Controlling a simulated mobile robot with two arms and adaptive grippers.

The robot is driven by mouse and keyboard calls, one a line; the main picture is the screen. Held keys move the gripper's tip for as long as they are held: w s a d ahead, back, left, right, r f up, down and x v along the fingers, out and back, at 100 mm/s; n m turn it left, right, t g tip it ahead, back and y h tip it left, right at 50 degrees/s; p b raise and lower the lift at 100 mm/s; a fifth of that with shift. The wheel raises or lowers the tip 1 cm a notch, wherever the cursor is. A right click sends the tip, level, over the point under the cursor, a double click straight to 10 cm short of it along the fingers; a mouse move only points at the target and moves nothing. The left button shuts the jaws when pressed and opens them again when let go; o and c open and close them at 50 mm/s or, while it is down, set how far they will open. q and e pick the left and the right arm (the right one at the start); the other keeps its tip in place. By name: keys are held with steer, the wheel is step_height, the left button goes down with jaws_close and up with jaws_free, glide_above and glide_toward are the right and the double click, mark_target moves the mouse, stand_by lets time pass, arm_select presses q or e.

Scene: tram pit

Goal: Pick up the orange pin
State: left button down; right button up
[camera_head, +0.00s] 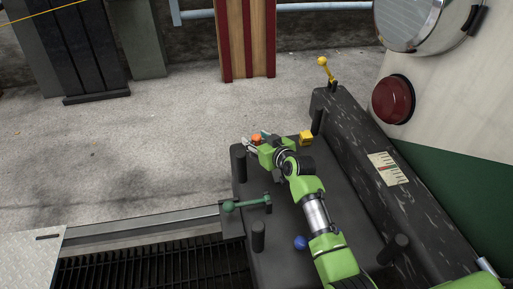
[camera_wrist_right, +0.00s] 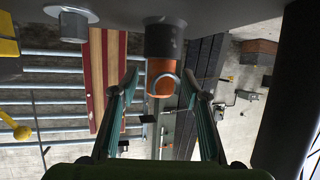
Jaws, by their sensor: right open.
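The orange pin (camera_head: 256,138) stands on the dark console top, and only its top shows beyond my right gripper in the head view. My right gripper (camera_head: 255,141) is open, low over the console. My left gripper is not in view.
A yellow-knobbed lever (camera_head: 324,67) stands behind. A raised dark ledge (camera_head: 365,150) borders the right. Open floor lies left.

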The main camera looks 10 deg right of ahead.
jaws_close()
